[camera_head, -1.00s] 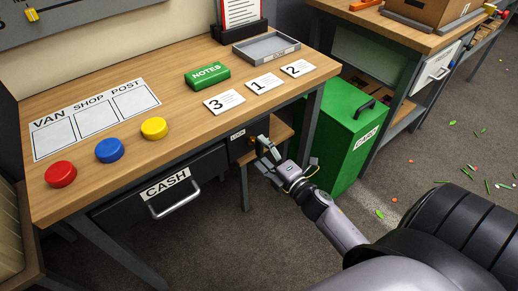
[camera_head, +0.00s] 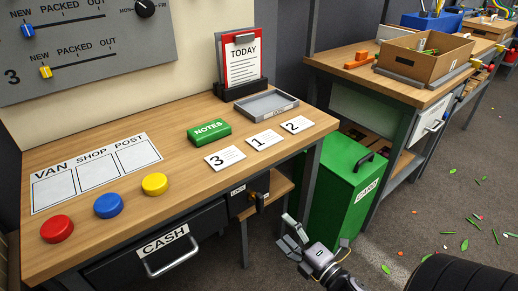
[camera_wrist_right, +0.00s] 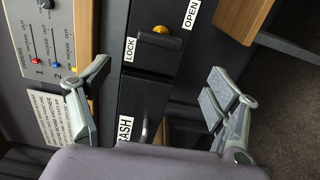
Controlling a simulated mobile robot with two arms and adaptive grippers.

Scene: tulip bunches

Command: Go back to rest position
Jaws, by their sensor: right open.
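My right gripper (camera_head: 289,233) is at the lower middle of the head view, in front of and to the right of the desk, apart from it. Its fingers are spread and nothing is between them; they also show wide apart in the right wrist view (camera_wrist_right: 158,78). The closest desk part is the lock box (camera_head: 239,200) under the desk top, with a dark and yellow knob (camera_wrist_right: 160,34) between the LOCK and OPEN labels. The cash drawer (camera_head: 150,250) with its metal handle looks shut. My left gripper is in neither view.
The wooden desk (camera_head: 180,130) holds red, blue and yellow buttons, a green notes box (camera_head: 209,132), numbered cards and a grey tray (camera_head: 265,103). A green card bin (camera_head: 338,195) stands right of the desk. The floor (camera_head: 420,200) beyond has small scraps and free room.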

